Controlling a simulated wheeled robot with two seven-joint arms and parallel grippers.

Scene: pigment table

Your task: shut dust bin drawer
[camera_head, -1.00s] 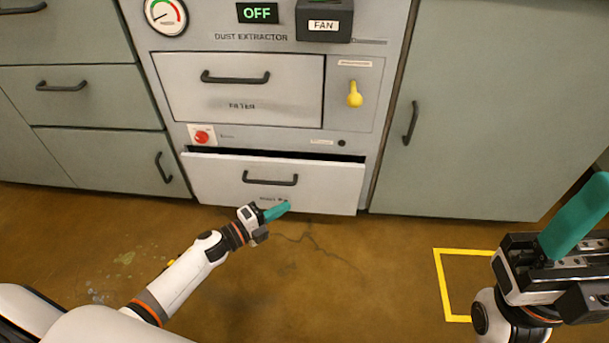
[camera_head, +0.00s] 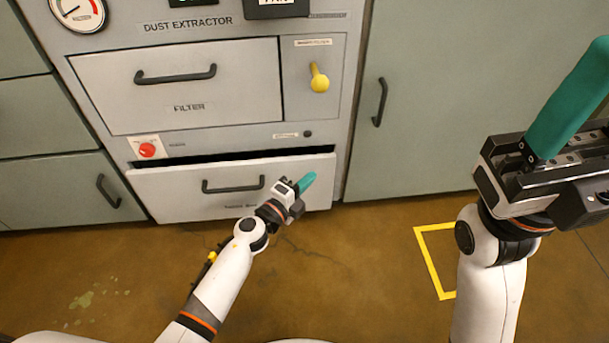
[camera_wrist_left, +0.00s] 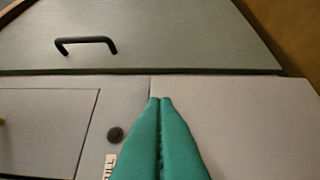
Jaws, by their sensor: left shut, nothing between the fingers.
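The dust bin drawer (camera_head: 160,197) is the lowest drawer of the grey dust extractor and stands slightly open, with a dark gap along its top edge. Its black handle (camera_head: 232,185) is at the middle of its front. My left gripper (camera_head: 307,182) is shut and empty, in front of the drawer's right end; I cannot tell whether it touches. In the left wrist view its teal fingertips (camera_wrist_left: 161,99) are together by the seam beside the drawer front (camera_wrist_left: 235,125). My right gripper (camera_head: 572,95) is raised at the right, away from the drawer; its jaw state is unclear.
The filter drawer (camera_head: 240,90) above is closed. A red button (camera_head: 147,150) and a yellow knob (camera_head: 319,78) sit on the extractor. A cabinet door (camera_head: 430,110) stands to the right. A yellow floor marking (camera_head: 428,262) lies on open brown floor.

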